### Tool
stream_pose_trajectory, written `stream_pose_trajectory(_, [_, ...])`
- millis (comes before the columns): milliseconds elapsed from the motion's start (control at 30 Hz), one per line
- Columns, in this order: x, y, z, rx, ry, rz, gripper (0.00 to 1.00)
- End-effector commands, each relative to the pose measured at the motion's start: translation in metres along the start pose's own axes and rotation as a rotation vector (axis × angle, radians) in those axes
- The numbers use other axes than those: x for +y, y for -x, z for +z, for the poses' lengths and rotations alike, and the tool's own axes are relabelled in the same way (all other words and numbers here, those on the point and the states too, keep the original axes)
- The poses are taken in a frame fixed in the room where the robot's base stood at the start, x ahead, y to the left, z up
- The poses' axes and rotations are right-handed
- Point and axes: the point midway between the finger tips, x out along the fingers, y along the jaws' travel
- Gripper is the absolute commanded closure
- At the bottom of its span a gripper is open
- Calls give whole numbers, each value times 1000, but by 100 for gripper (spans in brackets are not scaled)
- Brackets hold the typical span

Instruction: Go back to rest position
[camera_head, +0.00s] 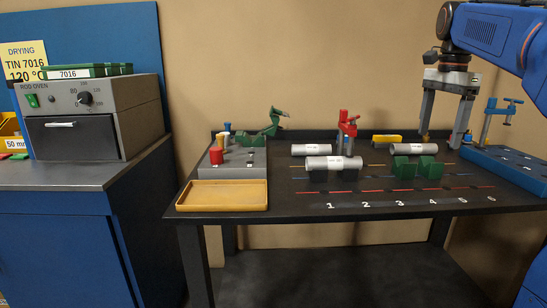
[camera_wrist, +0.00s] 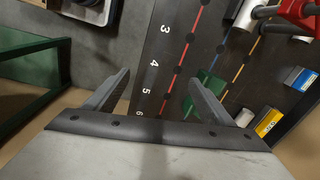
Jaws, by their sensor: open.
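My gripper (camera_head: 441,138) hangs with its fingers pointing down over the right part of the dark table (camera_head: 390,208), near the blue block. Its fingers are apart with nothing between them. In the wrist view the gripper (camera_wrist: 162,88) shows two separate grey fingers, with the table's numbered lines beyond them. My blue arm reaches in from the upper right of the head view. Whether the fingertips touch anything on the table is hard to tell.
Green blocks (camera_head: 404,168) and silver cylinders (camera_head: 334,163) lie below and left of the gripper. A red clamp (camera_head: 347,132) stands behind. A blue block (camera_head: 508,168) with a blue clamp (camera_head: 490,122) is at right. A yellow tray (camera_head: 222,195) and rod oven (camera_head: 95,115) are left.

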Motion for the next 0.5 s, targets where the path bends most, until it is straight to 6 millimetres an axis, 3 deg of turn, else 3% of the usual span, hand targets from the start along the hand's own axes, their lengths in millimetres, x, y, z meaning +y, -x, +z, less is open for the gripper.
stream_pose_trajectory(267, [32, -23, 36, 24, 188, -46, 24])
stream_pose_trajectory(500, [80, -68, 81, 68, 463, -107, 24])
